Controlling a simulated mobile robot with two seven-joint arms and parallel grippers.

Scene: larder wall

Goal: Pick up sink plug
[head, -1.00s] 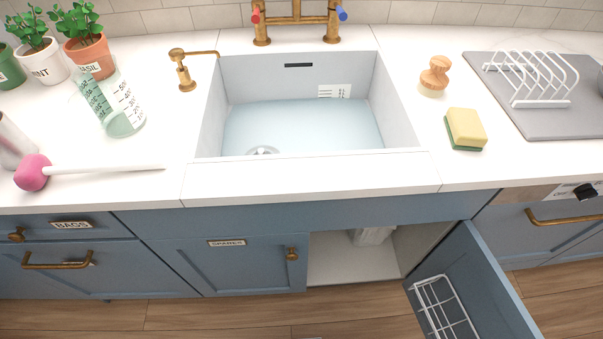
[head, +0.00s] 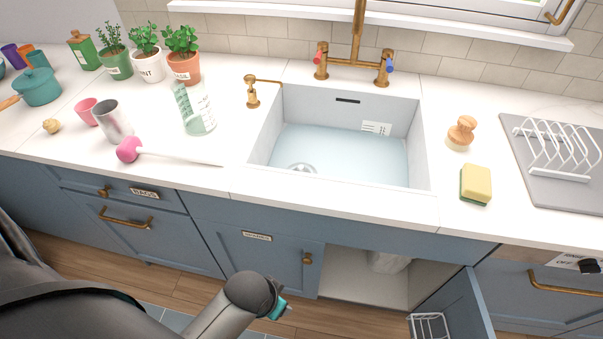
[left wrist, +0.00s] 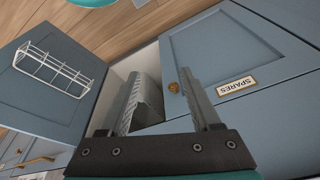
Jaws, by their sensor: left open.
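I cannot make out a sink plug for certain. A round metal fitting (head: 302,169) lies at the front left of the basin floor, partly hidden by the sink's front rim; I cannot tell whether it is a plug or the drain. The white sink (head: 345,187) seems to hold pale blue water. My left gripper (left wrist: 161,72) is open, with no object held, facing the lower cupboards in the left wrist view. In the head view my left arm is low in front of the cupboards, below the counter and the sink. My right gripper is not in view.
The right under-sink door (head: 451,307) stands open, with a wire rack (head: 430,326) on it. The SPARES door (head: 262,258) is shut. A pink-headed plunger (head: 128,150), measuring jug (head: 197,112), brass tap (head: 358,42), brush (head: 461,132) and sponge (head: 476,184) are on the counter.

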